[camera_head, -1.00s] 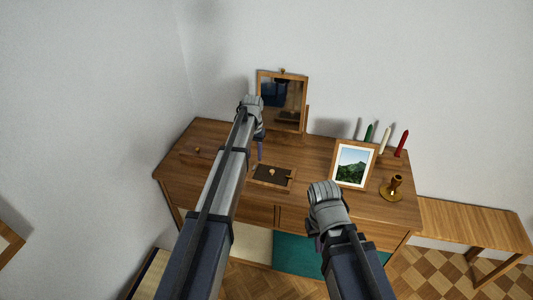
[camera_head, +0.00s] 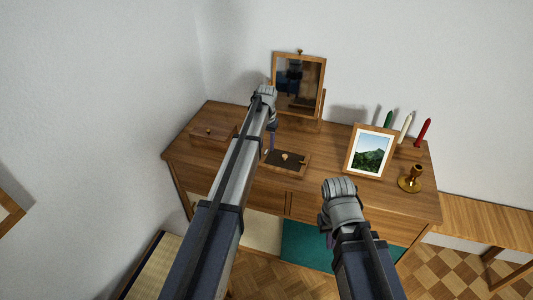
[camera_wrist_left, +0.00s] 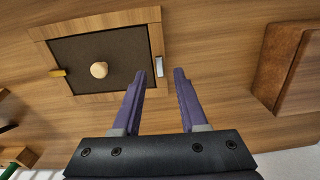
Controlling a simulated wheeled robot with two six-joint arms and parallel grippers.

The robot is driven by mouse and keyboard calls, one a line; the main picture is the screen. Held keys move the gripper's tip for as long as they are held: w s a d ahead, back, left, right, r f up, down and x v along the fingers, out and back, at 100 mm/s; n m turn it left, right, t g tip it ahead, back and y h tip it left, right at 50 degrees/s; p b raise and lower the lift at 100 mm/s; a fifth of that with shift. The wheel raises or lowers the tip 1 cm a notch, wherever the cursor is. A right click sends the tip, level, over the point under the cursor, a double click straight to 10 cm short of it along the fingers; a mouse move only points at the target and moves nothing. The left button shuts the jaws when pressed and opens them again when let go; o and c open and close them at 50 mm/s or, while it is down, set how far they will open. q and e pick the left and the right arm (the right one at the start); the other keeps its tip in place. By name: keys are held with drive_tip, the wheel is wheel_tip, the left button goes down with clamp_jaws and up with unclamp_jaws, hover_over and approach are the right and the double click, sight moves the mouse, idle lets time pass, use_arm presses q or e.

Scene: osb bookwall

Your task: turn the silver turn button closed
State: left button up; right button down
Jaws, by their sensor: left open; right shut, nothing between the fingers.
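The silver turn button (camera_wrist_left: 159,66) is a small light bar on the wooden frame (camera_wrist_left: 97,17) around a dark panel (camera_wrist_left: 72,55), in the left wrist view. It lies along the frame's strip, parallel to the panel's edge. In the head view my left arm hides it. My left gripper (camera_wrist_left: 160,73) is open, its purple fingertips close to the button, one on each side in the picture; contact cannot be told. It also shows in the head view (camera_head: 269,148), pointing down over the desk. My right gripper (camera_head: 327,236) is in front of the desk, its fingers mostly hidden.
The panel has a round knob (camera_wrist_left: 99,69) and a brass turn button (camera_wrist_left: 58,72) across its opposite edge. On the desk (camera_head: 330,150) stand a mirror (camera_head: 299,82), a picture frame (camera_head: 371,150), candles (camera_head: 422,132) and a brass holder (camera_head: 410,179). A wooden box (camera_head: 208,134) is at left.

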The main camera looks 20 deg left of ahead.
use_arm(q)
drive_tip(key=shift+f+b, duration=0.5)
drive_tip(key=shift+f, duration=0.45)
drive_tip(key=shift+r, duration=0.1)
drive_tip(key=shift+c, duration=0.4)
clamp_jaws()
